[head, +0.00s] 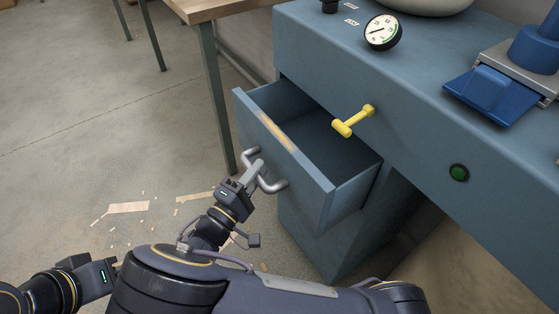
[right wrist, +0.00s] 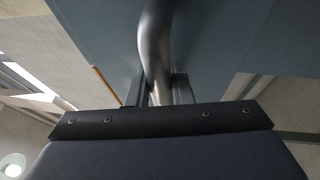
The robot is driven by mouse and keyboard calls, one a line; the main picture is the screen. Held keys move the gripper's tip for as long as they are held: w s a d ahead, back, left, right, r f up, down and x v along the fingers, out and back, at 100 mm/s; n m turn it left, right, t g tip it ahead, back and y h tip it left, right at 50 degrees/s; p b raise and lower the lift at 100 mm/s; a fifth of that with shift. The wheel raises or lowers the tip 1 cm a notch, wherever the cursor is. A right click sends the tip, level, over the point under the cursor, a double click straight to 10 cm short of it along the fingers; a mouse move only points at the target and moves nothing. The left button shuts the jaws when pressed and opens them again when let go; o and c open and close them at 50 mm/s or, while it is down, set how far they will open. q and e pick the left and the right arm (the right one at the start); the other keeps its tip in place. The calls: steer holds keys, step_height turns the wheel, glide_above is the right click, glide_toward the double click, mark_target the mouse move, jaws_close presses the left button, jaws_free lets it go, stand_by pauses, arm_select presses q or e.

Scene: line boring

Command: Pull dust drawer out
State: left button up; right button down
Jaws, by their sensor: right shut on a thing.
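The dust drawer (head: 290,160) is a blue box that stands well out of the blue machine cabinet (head: 310,225), and its inside shows from above. A grey bar handle (head: 270,182) is on its front face. My right gripper (head: 257,170) is shut on this handle. In the right wrist view the handle (right wrist: 156,45) runs between the two fingers (right wrist: 160,90), with the blue drawer front behind it. My left arm shows at the lower left of the head view, but I cannot make out its fingertips.
A yellow lever (head: 353,121) sticks out above the drawer opening. A gauge (head: 382,32), a green button (head: 459,173) and a blue vise-like part (head: 500,90) are on the machine. A wooden table (head: 205,8) stands behind. Wood scraps (head: 128,207) lie on the otherwise clear floor.

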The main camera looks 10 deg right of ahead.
steer(key=a, duration=0.1)
steer(key=s+a, duration=0.1)
steer(key=a, duration=0.2)
steer(key=shift+s+a, duration=0.25)
steer(key=shift+s, duration=0.05)
steer(key=c, duration=1.3)
jaws_free()
steer(key=v, duration=0.7)
steer(key=shift+s+a, duration=0.15)
